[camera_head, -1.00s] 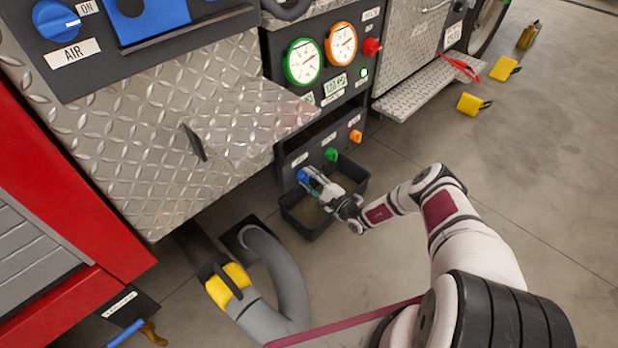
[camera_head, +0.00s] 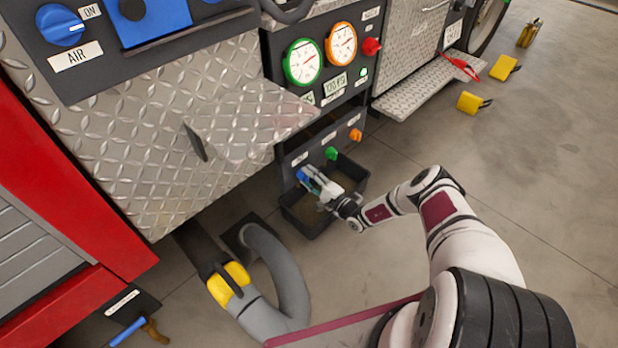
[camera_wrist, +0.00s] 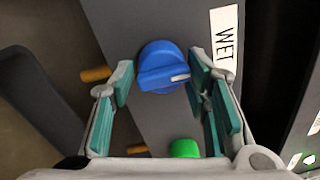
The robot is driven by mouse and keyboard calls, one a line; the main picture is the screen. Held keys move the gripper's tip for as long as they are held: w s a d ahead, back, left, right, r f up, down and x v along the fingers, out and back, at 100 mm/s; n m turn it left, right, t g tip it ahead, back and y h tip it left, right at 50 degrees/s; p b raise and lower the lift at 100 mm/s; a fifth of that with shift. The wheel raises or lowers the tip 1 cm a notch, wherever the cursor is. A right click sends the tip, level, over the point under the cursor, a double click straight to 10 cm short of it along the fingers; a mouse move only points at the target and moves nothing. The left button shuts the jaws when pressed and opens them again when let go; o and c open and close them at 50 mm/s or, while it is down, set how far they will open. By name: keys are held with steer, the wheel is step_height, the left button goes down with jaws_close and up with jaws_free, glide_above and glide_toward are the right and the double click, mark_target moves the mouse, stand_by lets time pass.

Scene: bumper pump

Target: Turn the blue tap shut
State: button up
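The blue tap (camera_wrist: 162,68) is a round knob with a raised bar and a pale mark at the bar's right end. It sits on a dark grey panel beside a label reading WET (camera_wrist: 225,40). My gripper (camera_wrist: 160,76) is open, with one teal-padded finger on each side of the tap. The left finger stands apart from the tap; the right one is very close, and I cannot tell if it touches. In the head view, my gripper (camera_head: 312,180) is at the blue tap (camera_head: 303,175), low on the truck panel, and partly hides it.
A green tap (camera_head: 331,153) and an orange tap (camera_head: 355,135) are farther right on the same panel. A black bin (camera_head: 318,222) stands on the floor below. A diamond-plate ledge (camera_head: 250,120) juts out above left. A grey hose (camera_head: 285,275) curves at lower left.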

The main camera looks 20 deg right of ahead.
steer(key=shift+o, duration=0.7)
steer(key=v, duration=1.2)
